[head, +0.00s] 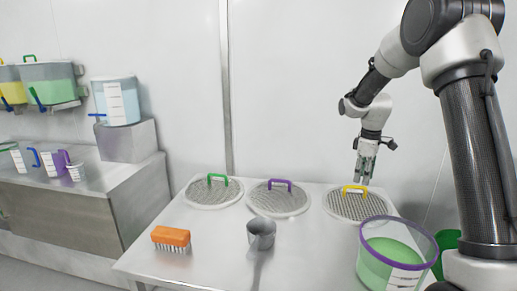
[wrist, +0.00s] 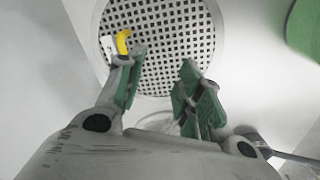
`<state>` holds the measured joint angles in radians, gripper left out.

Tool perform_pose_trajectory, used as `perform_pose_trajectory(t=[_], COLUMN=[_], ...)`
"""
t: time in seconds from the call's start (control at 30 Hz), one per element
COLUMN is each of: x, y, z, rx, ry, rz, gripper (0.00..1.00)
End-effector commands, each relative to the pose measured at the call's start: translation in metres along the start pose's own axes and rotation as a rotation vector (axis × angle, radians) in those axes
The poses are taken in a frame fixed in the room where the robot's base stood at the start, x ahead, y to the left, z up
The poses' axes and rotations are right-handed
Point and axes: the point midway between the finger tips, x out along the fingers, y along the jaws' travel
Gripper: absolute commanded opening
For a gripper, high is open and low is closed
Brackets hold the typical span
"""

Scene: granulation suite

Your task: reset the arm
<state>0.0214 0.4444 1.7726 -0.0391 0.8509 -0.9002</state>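My gripper (head: 365,172) hangs pointing down above the yellow-handled round sieve (head: 348,207) at the right of the table. In the wrist view the two green-padded fingers of my gripper (wrist: 163,60) stand apart with nothing between them. The perforated sieve plate (wrist: 165,30) lies beyond them. Its yellow handle (wrist: 123,41) shows just past the left finger, partly hidden by it. In the head view the fingertips appear just above the handle (head: 355,187); I cannot tell whether they touch it.
The steel table (head: 215,245) also holds green- and purple-handled sieves (head: 215,192), a grey metal cup (head: 261,234), an orange brush (head: 171,237) and a purple-rimmed tub (head: 400,254) of green material. Open air lies above the table's left half.

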Motion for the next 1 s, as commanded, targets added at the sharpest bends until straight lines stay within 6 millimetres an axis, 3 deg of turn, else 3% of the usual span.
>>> perform_pose_trajectory(t=[0.17,0.4,0.7,0.83,1.0], x=[-0.026,-0.079,-0.124,-0.134,-0.151], y=[-0.058,-0.139,-0.245,-0.272,-0.283], z=[0.042,0.1,0.176,0.196,0.204], rx=[0.321,0.665,0.918,0.916,0.91], ry=[-0.036,-0.031,0.079,0.159,0.259], rz=[-0.044,-0.042,0.005,0.041,0.089], gripper=[0.36,0.36,0.36,0.36,0.36])
